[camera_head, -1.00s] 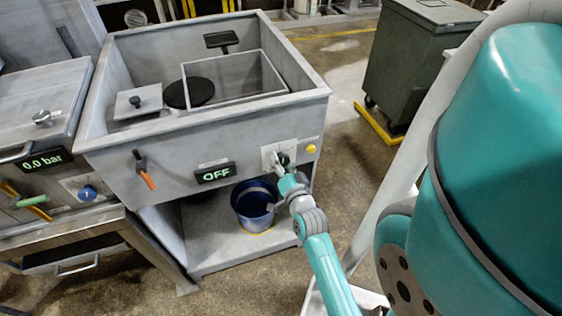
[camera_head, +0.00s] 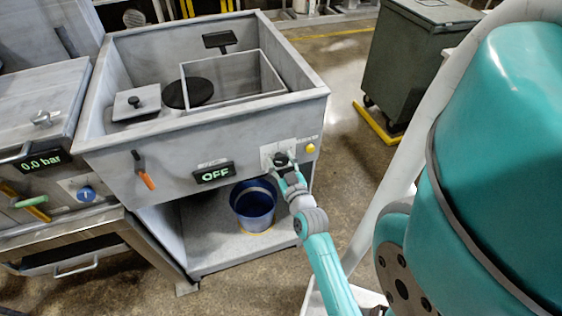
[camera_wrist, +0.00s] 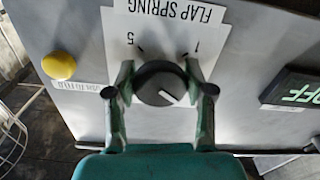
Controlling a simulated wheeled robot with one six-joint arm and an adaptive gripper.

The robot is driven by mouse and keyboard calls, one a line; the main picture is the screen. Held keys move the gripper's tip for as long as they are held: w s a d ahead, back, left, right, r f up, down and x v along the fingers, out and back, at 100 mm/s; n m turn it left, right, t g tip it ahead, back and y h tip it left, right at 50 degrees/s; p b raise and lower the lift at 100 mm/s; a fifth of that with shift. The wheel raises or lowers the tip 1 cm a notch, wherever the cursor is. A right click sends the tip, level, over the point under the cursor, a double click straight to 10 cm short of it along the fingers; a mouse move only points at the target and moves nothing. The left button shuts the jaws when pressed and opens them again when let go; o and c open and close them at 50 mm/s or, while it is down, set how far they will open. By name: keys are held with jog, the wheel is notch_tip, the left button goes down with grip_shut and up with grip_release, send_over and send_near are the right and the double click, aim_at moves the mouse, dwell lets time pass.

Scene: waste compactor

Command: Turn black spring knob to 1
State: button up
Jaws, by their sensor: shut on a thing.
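The black spring knob (camera_wrist: 160,84) sits on a white plate (camera_wrist: 163,24) printed FLAP SPRING, upside down in the wrist view. The marks 5 and 1 show above the knob, 5 to the left and 1 to the right. The knob's white pointer line points to the lower right, away from the 1 mark. My gripper (camera_wrist: 160,73) has one finger on each side of the knob and is shut on it. In the head view my gripper (camera_head: 284,170) is at the machine's front panel, with the black knob (camera_head: 280,159) showing just above it.
A yellow button (camera_head: 311,148) is close right of the knob. A display reading OFF (camera_head: 214,173) and an orange-tipped lever (camera_head: 145,172) are to the left. A blue bucket (camera_head: 252,207) stands on the shelf below. A dark bin (camera_head: 416,65) is at the back right.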

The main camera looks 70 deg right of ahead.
jog(key=n, duration=0.4)
jog(key=shift+f+n, duration=0.1)
jog(key=shift+n, duration=0.2)
jog(key=n, duration=0.3)
jog(key=shift+s+d+n, duration=0.1)
jog(key=shift+n, duration=0.3)
jog(key=n, duration=0.4)
jog(key=shift+r+n, duration=0.2)
jog(key=shift+n, duration=1.8)
jog(key=o, duration=1.1)
jog(key=shift+r, duration=0.1)
